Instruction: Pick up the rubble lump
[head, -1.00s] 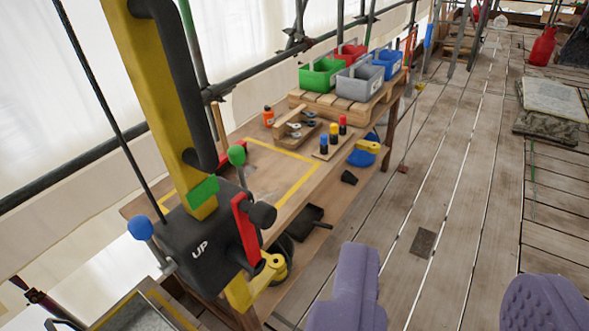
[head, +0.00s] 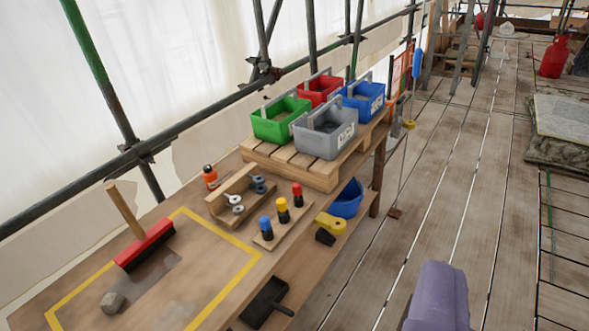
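The rubble lump (head: 112,302) is a small grey rough block. It lies on the wooden bench (head: 215,285), inside the yellow taped outline, near the picture's lower left. It touches or borders a dusty grey patch on the wood. One purple finger of my gripper (head: 438,298) shows at the bottom right, over the plank floor and well to the right of the lump. The other finger is outside the picture. No finger stands close beside the visible one, so the gripper looks open, and nothing shows held.
A red brush (head: 146,246) stands behind the lump. Bolts in a wooden holder (head: 232,200), an orange bottle (head: 210,177) and a peg block (head: 282,222) stand further along. Coloured bins (head: 325,130) sit on a pallet. A black dustpan (head: 265,302) is below the bench's edge.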

